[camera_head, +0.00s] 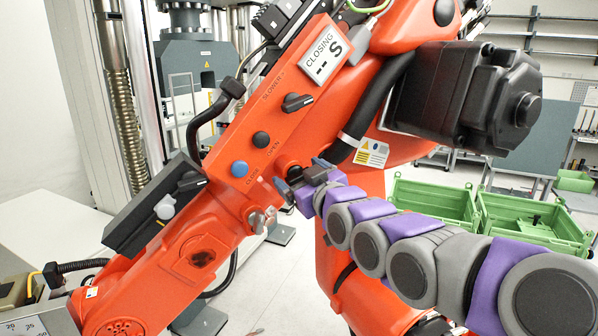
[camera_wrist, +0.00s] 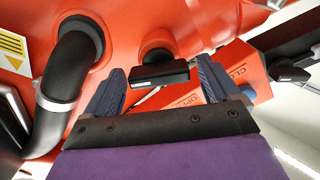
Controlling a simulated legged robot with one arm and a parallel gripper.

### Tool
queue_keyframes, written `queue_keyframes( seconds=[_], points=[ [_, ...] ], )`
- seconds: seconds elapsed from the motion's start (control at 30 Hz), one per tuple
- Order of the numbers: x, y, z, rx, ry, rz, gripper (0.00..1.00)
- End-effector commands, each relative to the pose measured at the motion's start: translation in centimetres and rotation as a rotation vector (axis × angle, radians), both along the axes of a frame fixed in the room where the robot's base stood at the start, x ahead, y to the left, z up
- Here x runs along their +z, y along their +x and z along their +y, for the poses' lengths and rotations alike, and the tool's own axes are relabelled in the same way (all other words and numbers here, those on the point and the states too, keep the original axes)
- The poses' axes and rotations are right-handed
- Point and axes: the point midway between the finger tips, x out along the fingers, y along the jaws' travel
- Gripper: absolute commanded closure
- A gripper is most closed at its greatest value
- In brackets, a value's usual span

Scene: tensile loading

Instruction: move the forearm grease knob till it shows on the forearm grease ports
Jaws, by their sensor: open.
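My gripper (camera_head: 297,173) is at the orange machine arm, just right of its blue button, with its two blue-grey fingers apart. In the wrist view, a black knob with a flat bar grip (camera_wrist: 160,74) stands on an orange boss between the open fingers (camera_wrist: 160,64). Narrow gaps show on both sides of the bar, and it looks crosswise. In the head view my fingers mostly hide this knob. No grease label or port marking is readable, so I cannot confirm that it is the grease knob or see what it points at.
The panel beside it has a blue button (camera_head: 240,168), a black button (camera_head: 261,138), a black selector (camera_head: 297,102) and a "CLOSING" display (camera_head: 327,60). A thick black hose (camera_wrist: 66,75) bends close left of the knob in the wrist view. Green crates (camera_head: 435,200) stand behind at right.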

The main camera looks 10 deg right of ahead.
Motion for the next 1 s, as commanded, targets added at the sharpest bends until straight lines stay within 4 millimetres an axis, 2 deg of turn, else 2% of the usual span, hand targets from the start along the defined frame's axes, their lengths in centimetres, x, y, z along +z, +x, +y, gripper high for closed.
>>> queue_keyframes(
  seconds=[0.13, 0.43, 0.9, 1.0],
  points=[
    [-0.03, 0.65, 0.2, 0.001, 0.0, 0.001, 0.11],
    [-0.01, 0.75, 0.18, 0.0, 0.0, 0.0, 0.12],
    [0.0, 0.73, 0.18, 0.0, 0.0, 0.0, 0.57],
    [0.0, 0.72, 0.17, 0.0, 0.0, 0.0, 0.62]
  ],
)
